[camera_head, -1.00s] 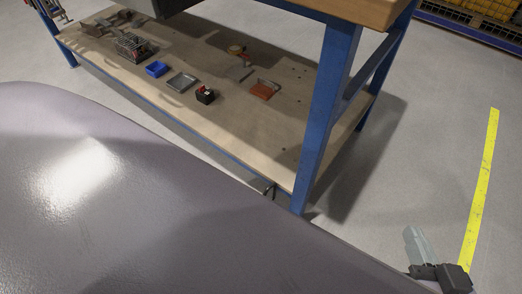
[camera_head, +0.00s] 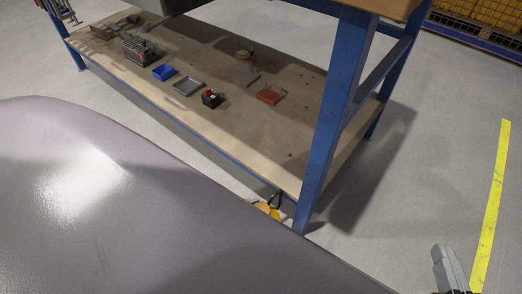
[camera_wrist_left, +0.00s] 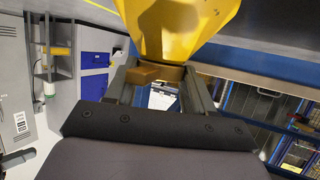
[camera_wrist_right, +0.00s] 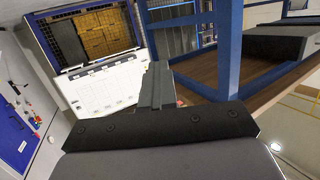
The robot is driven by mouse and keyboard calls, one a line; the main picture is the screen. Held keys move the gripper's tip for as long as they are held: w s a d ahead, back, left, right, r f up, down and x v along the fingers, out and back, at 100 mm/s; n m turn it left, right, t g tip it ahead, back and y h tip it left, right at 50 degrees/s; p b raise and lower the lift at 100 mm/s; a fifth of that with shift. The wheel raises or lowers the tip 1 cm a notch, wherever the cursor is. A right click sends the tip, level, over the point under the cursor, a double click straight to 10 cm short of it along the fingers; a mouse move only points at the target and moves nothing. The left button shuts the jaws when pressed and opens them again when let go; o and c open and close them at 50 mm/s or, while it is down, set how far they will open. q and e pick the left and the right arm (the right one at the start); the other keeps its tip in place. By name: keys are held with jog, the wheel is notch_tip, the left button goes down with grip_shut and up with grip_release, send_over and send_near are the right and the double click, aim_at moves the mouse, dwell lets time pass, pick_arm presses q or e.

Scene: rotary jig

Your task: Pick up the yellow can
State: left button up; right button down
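The yellow can (camera_wrist_left: 180,25) fills the top middle of the left wrist view, its upper part cut off by the frame. My left gripper (camera_wrist_left: 157,74) has its fingers on either side of a narrow yellow-brown part of the can and is shut on it. In the head view, a small yellow part of the can (camera_head: 268,210) shows beside the front edge of the bench, with a dark curved piece by it. The rest is hidden behind my grey body. My right gripper (camera_wrist_right: 155,85) has its fingers together and is empty; it also shows at the head view's lower right (camera_head: 447,268).
A blue-legged workbench has a lower wooden shelf (camera_head: 235,130) with a blue bin (camera_head: 164,72), a grey tray (camera_head: 187,87) and several small items. A blue leg (camera_head: 328,130) stands close to the can. Floor at right is clear, with a yellow stripe (camera_head: 490,205).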

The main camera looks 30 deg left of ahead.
pick_arm(q)
grip_shut()
jog(key=shift+w+r, duration=0.1)
jog(key=shift+r, duration=0.05)
